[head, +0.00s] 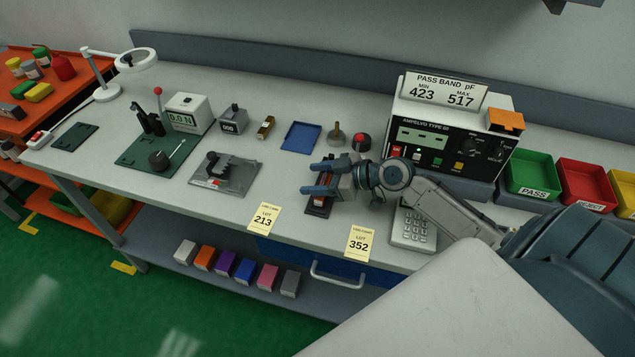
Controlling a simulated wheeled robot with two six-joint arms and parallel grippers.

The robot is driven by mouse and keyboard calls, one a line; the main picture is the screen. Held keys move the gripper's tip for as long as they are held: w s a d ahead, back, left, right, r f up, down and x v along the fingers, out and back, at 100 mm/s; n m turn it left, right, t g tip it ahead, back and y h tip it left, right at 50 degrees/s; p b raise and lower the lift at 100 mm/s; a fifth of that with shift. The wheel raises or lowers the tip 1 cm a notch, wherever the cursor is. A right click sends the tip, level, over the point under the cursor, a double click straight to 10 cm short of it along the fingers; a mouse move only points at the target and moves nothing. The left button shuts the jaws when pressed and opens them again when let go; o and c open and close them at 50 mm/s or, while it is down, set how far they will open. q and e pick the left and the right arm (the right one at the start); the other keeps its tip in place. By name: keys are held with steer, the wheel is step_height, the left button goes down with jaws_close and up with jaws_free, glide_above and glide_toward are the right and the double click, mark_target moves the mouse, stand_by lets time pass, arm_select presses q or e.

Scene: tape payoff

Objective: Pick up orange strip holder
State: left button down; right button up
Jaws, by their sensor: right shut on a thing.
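A narrow dark holder with a reddish-orange part (318,207) is on the bench near the front edge, and I take it for the orange strip holder. My right gripper (322,179) is over it, coming in from the right, with its fingers pointing left. The fingers are shut on the holder's upper part, which they and the wrist mostly hide. I cannot tell whether the holder is clear of the bench. My left gripper is not in view.
A blue tray (301,137) and two knobbed pieces lie behind the gripper. A grey fixture plate (226,174) is to the left. The tester (446,140), with an orange block (506,121) on top, and a keypad (413,228) are to the right. Lot cards hang at the front edge.

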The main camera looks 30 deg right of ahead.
step_height(320, 180, up, 2)
steer(key=shift+r+b, duration=0.1)
steer(key=shift+b, duration=0.35)
steer(key=s, duration=0.8)
steer(key=shift+a+r, duration=0.15)
steer(key=shift+r, duration=0.25)
steer(key=s+p, duration=0.4)
steer(key=s, duration=0.4)
steer(key=shift+a+r, duration=0.25)
steer(key=shift+r, duration=0.2)
